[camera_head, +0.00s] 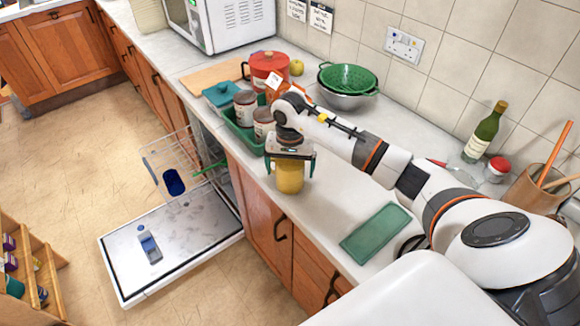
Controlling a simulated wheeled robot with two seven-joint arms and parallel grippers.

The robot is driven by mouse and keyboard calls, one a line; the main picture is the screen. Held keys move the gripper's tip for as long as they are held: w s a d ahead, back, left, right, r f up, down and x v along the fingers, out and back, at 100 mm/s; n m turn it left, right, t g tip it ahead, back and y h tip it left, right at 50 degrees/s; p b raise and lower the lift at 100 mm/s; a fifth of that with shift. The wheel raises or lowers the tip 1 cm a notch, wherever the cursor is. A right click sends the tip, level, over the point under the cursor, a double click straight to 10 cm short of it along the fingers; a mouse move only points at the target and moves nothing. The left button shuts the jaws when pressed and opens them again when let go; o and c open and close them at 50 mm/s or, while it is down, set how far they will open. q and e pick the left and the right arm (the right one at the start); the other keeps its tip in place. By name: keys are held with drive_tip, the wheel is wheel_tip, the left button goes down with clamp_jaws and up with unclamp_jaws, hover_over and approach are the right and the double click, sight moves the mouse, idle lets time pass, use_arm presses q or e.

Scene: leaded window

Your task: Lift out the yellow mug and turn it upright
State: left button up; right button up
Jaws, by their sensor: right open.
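The yellow mug (289,180) stands on the worktop near its front edge. Its upper part is hidden by my right gripper, so I cannot tell which way up it is. My right gripper (290,168) points down over the mug with its jaws open, one finger on each side of it. I cannot tell whether the fingers touch it. The dishwasher rack (160,152) is pulled out to the left, with a dark blue mug (174,182) in it. My left gripper is not in view.
The open dishwasher door (125,262) lies low, with a blue and grey item (149,247) on it. A green crate with cans (245,108) stands behind the gripper. A green tray (376,232) lies to the right. A wine bottle (485,132) stands farther back.

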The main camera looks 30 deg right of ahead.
wheel_tip(320, 180, up, 11)
drive_tip(key=b, duration=0.3)
drive_tip(key=shift+f+b, duration=0.15)
drive_tip(key=shift+b, duration=0.25)
drive_tip(key=shift+r, duration=0.65)
